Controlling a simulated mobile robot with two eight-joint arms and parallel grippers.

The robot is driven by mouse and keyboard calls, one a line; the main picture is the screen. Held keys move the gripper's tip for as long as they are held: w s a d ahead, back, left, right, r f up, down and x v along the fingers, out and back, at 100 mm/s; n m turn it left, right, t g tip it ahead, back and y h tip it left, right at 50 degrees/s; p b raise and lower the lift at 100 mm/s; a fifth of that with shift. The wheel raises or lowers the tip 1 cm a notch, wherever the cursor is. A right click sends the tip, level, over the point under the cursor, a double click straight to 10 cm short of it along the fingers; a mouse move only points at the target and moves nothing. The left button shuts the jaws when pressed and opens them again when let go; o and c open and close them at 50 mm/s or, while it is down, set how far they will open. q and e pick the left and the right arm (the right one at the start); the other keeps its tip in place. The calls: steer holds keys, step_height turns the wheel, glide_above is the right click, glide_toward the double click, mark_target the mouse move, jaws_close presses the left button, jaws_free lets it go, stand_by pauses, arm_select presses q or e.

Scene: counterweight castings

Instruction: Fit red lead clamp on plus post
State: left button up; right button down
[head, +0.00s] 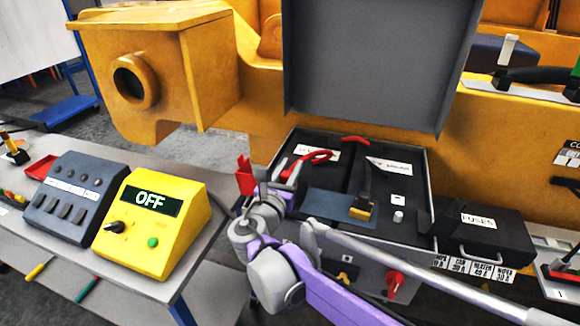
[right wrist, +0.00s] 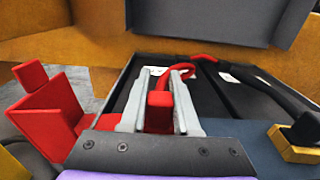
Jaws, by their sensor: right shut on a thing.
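My right gripper (head: 288,181) reaches over the left edge of the open black case (head: 430,170). In the right wrist view its two grey fingers (right wrist: 158,100) are shut on a red piece (right wrist: 160,108), which looks like part of the red lead clamp. I cannot make out the plus post. My left gripper is out of view.
The case's grey lid (head: 375,60) stands up behind. A yellow-and-black piece (head: 361,209) and a white knob (head: 398,215) are inside. A black fuse box (head: 480,232) is at right. A yellow meter reading OFF (head: 150,225) stands on the left bench.

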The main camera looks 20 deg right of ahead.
steer(key=shift+f, duration=0.35)
steer(key=c, duration=0.6)
jaws_free()
steer(key=shift+o, duration=0.2)
steer(key=b+v, duration=0.1)
steer(key=v, duration=1)
steer(key=shift+w, duration=0.1)
steer(key=shift+f, duration=0.1)
